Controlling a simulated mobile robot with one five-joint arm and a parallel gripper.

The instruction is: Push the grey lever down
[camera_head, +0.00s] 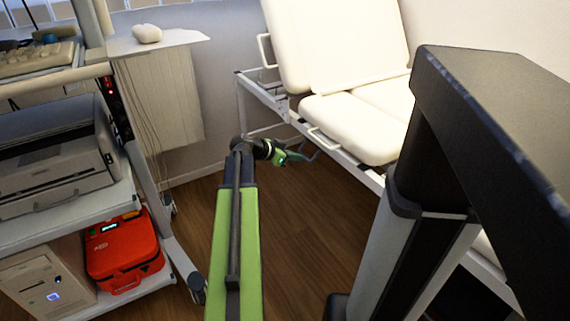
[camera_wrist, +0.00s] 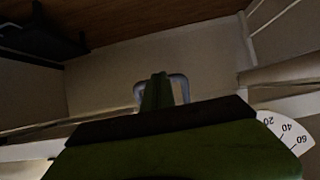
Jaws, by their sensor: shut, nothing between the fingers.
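The grey lever (camera_wrist: 183,88) is a U-shaped loop in the wrist view, with its sides showing on both sides of my gripper (camera_wrist: 158,80). The green fingers are shut and empty and overlap the middle of the loop; I cannot tell whether they touch it. In the head view my gripper (camera_head: 294,157) is low beside the white exam couch (camera_head: 352,127), near its side frame. A thin grey curved piece (camera_head: 313,153) at its tip appears to be the lever, too small to be sure.
A white angle scale (camera_wrist: 287,130) is at the right in the wrist view. A cart with a printer (camera_head: 55,155) and an orange case (camera_head: 123,255) stands left. A black-topped piece (camera_head: 500,130) fills the right. Wooden floor (camera_head: 300,220) is clear between.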

